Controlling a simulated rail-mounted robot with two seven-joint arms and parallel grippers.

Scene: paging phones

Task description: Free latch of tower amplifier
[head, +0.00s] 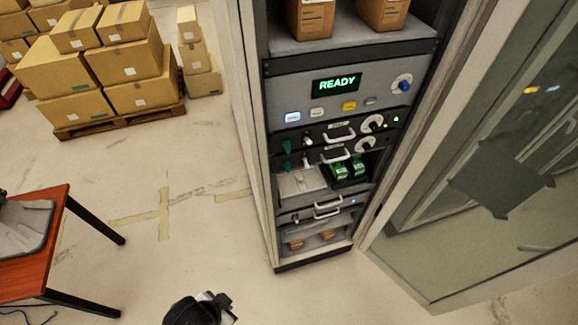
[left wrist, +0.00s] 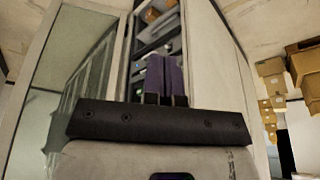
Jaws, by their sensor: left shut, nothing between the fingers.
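The tall rack tower (head: 257,150) stands right of centre in the head view. Below its READY panel are two slim black units, an upper one (head: 318,138) and a lower one (head: 318,156), each with a pale handle, a small lever at its left and a round dial at its right. Their labels are too small to read, so I cannot tell which is the amplifier or how its latch stands. My left gripper (head: 215,305) is low in the head view, shut and empty, well apart from the rack. Its fingertips (left wrist: 166,100) also show in the left wrist view.
A glass door (head: 480,150) flanks the rack at the right. An orange table (head: 35,260) stands at the left. Cardboard boxes (head: 130,65) sit on a pallet (head: 115,122) behind. The floor before the rack is clear.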

